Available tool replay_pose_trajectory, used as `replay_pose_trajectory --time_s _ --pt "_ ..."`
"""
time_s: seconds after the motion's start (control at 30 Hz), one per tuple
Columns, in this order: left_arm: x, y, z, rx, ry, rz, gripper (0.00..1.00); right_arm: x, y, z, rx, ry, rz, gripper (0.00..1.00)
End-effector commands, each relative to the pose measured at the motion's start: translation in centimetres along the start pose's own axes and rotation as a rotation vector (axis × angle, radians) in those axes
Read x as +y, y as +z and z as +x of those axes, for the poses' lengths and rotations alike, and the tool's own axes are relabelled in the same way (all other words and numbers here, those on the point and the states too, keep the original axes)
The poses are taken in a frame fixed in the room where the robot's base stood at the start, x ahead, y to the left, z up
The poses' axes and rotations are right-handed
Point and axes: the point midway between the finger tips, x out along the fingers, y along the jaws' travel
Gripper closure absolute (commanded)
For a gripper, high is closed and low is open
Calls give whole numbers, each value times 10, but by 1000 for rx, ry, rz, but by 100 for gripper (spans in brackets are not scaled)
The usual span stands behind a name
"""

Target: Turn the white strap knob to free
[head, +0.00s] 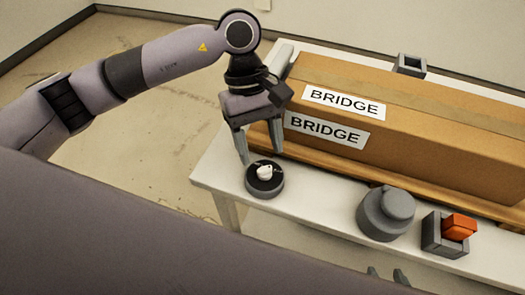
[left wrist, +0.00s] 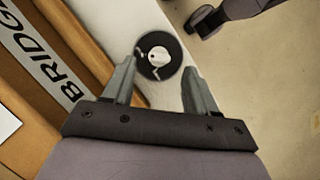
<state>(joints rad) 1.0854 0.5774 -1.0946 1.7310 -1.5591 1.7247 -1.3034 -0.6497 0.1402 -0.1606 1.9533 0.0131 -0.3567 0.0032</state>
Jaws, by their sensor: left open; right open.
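The white strap knob (head: 264,172) sits on a round black dial with small white marks, on a grey base near the table's left end. It also shows in the left wrist view (left wrist: 159,53), with a small dark dot on it; the marks are too small to read. My left gripper (head: 260,159) is open and points down just above the dial, its fingers apart on either side. In the left wrist view the knob lies beyond and between the fingertips, with nothing held. My right gripper (head: 387,275) shows only as two separated fingertips at the bottom edge, empty.
A long cardboard box (head: 430,130) labelled BRIDGE lies on a wooden board behind the dial. A grey round lidded thing (head: 384,215) and a grey holder with an orange block (head: 459,227) stand to the right. The white table (head: 310,195) is bare between them.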

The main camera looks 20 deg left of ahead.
Motion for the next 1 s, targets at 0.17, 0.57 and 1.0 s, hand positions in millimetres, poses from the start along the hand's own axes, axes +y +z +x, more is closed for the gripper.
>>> replay_pose_trajectory --time_s 0.17,0.57,1.0 --pt "0 1 22 -1 -1 0 43 0 -1 -2 -3 1 -1 47" --pt "0 1 31 -2 2 0 49 1 -1 -2 -3 2 -1 47" --pt "0 0 31 -2 10 -16 99 1 1 0 -2 2 -1 47"
